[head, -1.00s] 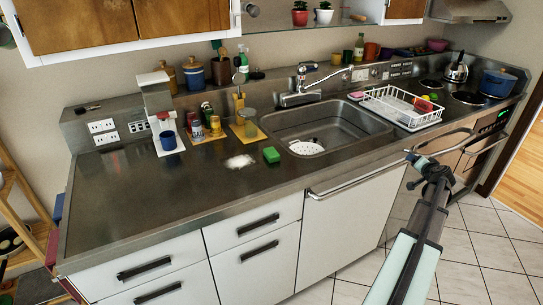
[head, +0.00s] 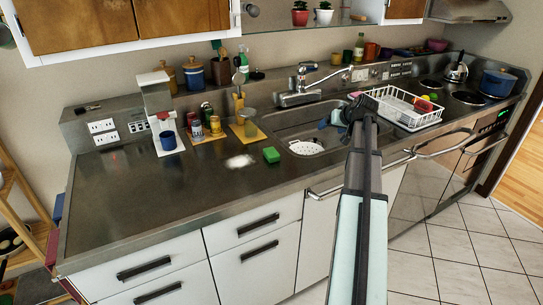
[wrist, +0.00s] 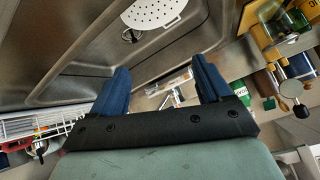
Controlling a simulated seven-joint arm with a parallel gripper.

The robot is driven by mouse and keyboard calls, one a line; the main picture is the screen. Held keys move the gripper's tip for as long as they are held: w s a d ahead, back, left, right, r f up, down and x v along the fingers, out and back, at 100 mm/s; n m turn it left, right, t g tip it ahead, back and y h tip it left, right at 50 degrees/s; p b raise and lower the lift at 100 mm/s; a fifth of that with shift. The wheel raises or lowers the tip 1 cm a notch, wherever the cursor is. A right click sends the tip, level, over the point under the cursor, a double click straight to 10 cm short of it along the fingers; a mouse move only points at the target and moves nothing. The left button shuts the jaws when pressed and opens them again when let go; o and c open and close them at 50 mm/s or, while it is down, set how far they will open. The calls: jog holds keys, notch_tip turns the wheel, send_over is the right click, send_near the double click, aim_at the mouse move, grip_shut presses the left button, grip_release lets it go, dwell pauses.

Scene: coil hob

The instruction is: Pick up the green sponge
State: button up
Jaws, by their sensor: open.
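The green sponge (head: 271,155) lies on the steel counter, left of the sink and just right of a white powdery patch (head: 240,161). Nothing touches it. I cannot make it out clearly in the wrist view. My gripper (head: 330,117) is over the sink, to the right of the sponge and apart from it. In the wrist view its two blue fingers (wrist: 162,78) stand apart with nothing between them.
The sink (head: 285,125) has a white strainer (wrist: 154,12) and a faucet (head: 300,90) behind it. A white dish rack (head: 405,108) stands right of the sink. Jars and cans (head: 207,120) stand behind the sponge. The counter's left front is clear.

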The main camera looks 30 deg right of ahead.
jog(key=w+a+r+n+g, duration=0.2)
jog(key=w+a, duration=0.1)
jog(key=a, duration=0.9)
jog(key=n+g, duration=0.2)
jog(key=g, duration=0.1)
send_near(271, 151)
jog(key=shift+x, duration=4.8)
jog(key=shift+c, duration=0.3)
jog(key=c, duration=1)
jog(key=shift+o, duration=0.2)
notch_tip(271, 151, up, 10)
